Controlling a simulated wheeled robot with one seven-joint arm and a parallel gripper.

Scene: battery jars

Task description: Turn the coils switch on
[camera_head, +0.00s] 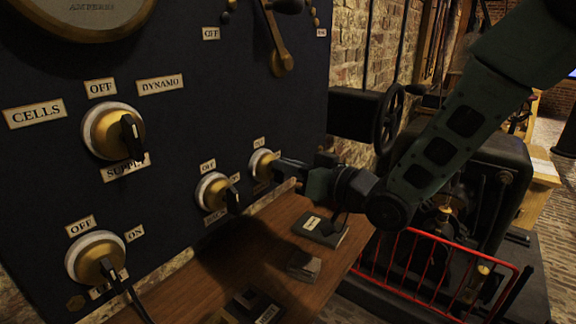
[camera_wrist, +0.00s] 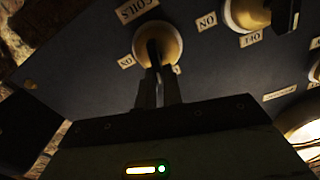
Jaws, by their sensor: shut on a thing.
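The coils switch (camera_head: 262,163) is the rightmost of the lower row of brass knobs with pale rims on the dark panel. In the wrist view its brass knob (camera_wrist: 171,42) sits beside a COILS label (camera_wrist: 136,8), with an ON label (camera_wrist: 126,61) to its left. My gripper (camera_head: 280,169) reaches it from the right. In the wrist view my gripper (camera_wrist: 157,72) has its two fingers close together, shut on the switch's dark lever (camera_wrist: 153,49). The fingers partly hide the lever, and I cannot tell its exact setting.
A wooden shelf (camera_head: 250,252) below holds a dark box (camera_head: 320,228) and small blocks. A red rail (camera_head: 440,262) stands at the right.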

